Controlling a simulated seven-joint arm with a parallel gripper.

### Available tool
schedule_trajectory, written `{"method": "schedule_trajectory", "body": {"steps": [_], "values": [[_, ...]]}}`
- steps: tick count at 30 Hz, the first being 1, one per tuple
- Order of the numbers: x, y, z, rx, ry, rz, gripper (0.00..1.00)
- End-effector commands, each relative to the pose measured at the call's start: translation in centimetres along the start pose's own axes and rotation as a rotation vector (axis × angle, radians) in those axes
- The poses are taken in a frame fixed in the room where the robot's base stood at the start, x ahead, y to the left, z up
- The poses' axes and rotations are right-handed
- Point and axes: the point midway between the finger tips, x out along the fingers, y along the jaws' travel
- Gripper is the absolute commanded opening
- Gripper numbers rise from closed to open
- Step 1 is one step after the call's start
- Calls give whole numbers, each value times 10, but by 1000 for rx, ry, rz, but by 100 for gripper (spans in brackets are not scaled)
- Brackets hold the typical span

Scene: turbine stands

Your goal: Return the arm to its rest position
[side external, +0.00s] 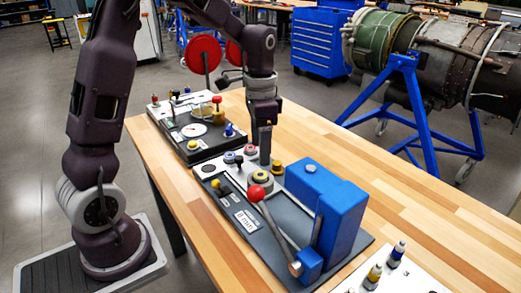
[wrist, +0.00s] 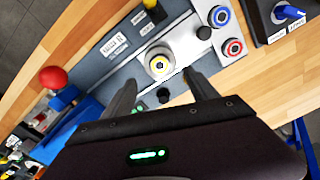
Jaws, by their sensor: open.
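My gripper (side external: 264,158) points straight down over the control panel (side external: 210,168) on the wooden bench. In the wrist view my gripper (wrist: 163,88) has its two dark fingers spread, with nothing between them. I cannot tell the exact height of the gap. No rest position is marked in these views.
A red-ball lever (side external: 256,193) and blue block (side external: 325,200) stand close by on the panel. Another panel with a dial (side external: 194,130) sits behind. The bench's right side (side external: 400,190) is clear.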

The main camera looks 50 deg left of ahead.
Motion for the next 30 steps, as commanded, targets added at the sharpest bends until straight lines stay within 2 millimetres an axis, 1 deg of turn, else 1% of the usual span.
{"method": "schedule_trajectory", "body": {"steps": [5,7,8,11,12,14,15,16,18,21,22,25,30], "values": [[-1,1,0,-1,1,-1,68],[-11,7,4,-13,17,-14,68],[-19,14,7,-23,31,-24,68],[-59,48,30,-87,110,-71,68],[-74,65,45,-122,152,-88,68],[-90,90,69,-177,219,-107,68],[-98,106,85,-213,264,-115,68],[-102,116,97,-239,298,-118,68],[-104,137,123,-292,370,-118,68],[-101,156,148,-348,442,-107,68],[-100,159,153,-360,457,-104,68],[-96,165,162,-382,483,-97,68],[-96,165,163,-387,485,-95,68]]}}
